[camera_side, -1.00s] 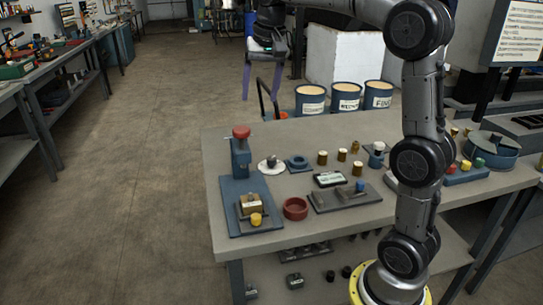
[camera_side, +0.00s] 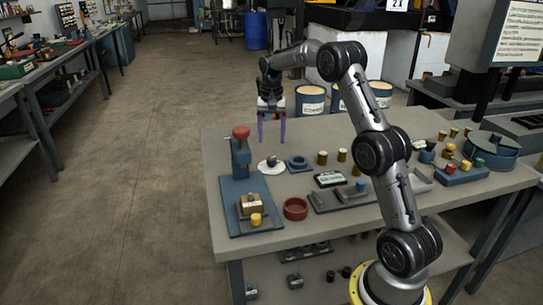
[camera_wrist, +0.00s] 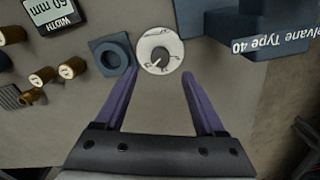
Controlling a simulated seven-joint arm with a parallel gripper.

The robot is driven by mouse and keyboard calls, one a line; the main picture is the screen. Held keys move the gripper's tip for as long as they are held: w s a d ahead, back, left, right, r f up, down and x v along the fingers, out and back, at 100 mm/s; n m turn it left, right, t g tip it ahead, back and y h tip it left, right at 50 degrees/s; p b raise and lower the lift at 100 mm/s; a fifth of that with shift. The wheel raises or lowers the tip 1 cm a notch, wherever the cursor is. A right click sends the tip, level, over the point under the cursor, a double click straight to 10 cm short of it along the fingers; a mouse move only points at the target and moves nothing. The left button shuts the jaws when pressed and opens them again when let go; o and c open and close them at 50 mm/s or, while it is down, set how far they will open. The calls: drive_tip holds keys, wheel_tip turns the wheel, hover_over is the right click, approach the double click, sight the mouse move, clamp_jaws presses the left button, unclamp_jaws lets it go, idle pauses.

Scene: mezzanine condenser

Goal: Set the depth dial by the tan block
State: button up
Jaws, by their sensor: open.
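My gripper (camera_side: 271,141) points down above the back edge of the table, near the dial. In the wrist view my gripper (camera_wrist: 160,76) is open, with nothing between its purple fingers.
The blue press (camera_side: 240,158) with a red top stands left of the dial. A blue square ring (camera_side: 299,163) lies right of it. A display (camera_side: 329,179) marked WIDTH in the wrist view, a red ring (camera_side: 295,208) and several brass cylinders (camera_side: 322,157) are nearby.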

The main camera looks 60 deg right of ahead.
sight(272, 158)
wheel_tip(272, 158, down, 8)
drive_tip(key=shift+r, duration=0.2)
clamp_jaws()
idle(0.4)
